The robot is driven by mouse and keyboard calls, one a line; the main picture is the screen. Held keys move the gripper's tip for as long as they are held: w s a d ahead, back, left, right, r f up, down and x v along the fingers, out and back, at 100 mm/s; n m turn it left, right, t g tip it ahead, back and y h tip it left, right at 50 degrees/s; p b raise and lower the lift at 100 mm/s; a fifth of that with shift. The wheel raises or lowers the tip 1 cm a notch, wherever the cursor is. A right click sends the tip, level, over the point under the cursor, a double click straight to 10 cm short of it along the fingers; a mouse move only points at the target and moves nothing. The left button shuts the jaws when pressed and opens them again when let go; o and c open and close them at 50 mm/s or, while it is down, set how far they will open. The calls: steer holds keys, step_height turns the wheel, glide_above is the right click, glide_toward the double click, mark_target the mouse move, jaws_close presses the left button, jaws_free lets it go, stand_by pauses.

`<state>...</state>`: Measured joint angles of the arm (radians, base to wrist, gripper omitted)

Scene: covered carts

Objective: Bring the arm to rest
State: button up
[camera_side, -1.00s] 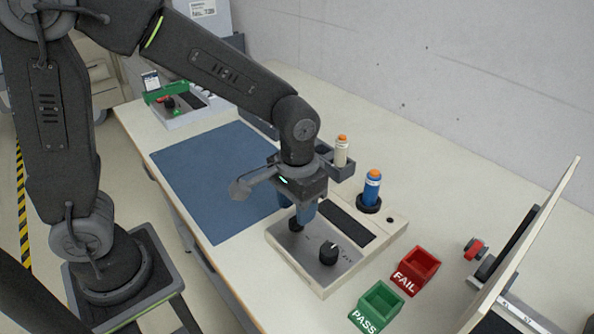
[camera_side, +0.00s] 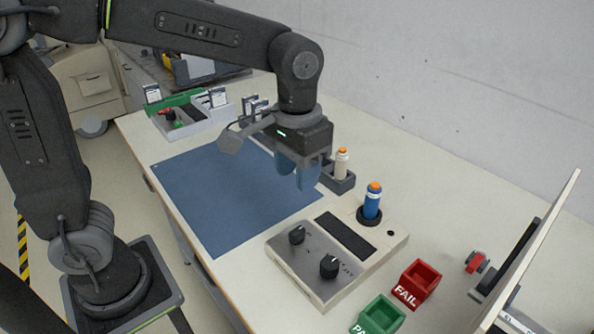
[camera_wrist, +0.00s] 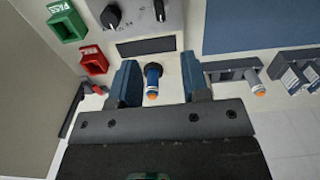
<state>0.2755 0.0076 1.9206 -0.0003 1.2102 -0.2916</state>
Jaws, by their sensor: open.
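My gripper (camera_side: 297,176) is raised above the bench in the side view, over the right part of the blue mat (camera_side: 215,195). It is open and empty. In the wrist view my gripper (camera_wrist: 160,82) shows two blue fingers spread apart, with a blue bottle (camera_wrist: 153,82) seen between them but below and apart. The panel with two black knobs (camera_side: 335,262) lies on the bench, in front of and below my gripper in the side view. The panel also shows in the wrist view (camera_wrist: 178,22).
The blue bottle (camera_side: 372,203) stands in a round black holder behind the panel. A white bottle (camera_side: 341,163) stands in a grey rack. A red FAIL bin (camera_side: 417,285) and green PASS bin (camera_side: 378,316) sit at the front right. The mat is clear.

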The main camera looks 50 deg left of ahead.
steer(key=s+a+r+t, duration=0.1)
steer(key=s+a+t, duration=0.4)
steer(key=s+a, duration=0.4)
steer(key=shift+s+t, duration=0.3)
steer(key=shift+s, duration=0.75)
